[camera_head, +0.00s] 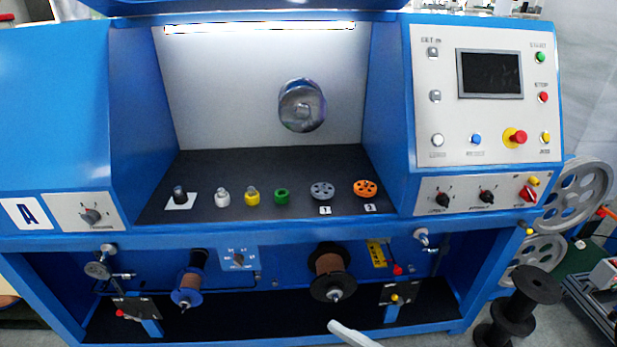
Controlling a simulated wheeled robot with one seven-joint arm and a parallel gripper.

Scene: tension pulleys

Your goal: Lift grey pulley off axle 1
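The grey pulley (322,190) is a disc with several round holes. It lies near the front of the dark shelf in the blue machine, just behind a small white label (325,210) marked 1. It seems to sit face up; the axle under it is hidden or too small to make out. An orange pulley (365,188) of similar shape lies to its right, behind a second label (370,208). My gripper is not clearly visible; only a pale rounded piece, perhaps part of my arm, shows at the bottom edge, well below the shelf.
Left of the grey pulley stand a green ring (281,197), a yellow part (252,197), a white part (222,197) and a dark knob (179,195). A round metal fixture (302,105) sticks out from the back wall. Blue side walls bound the recess; the shelf behind the pulleys is clear.

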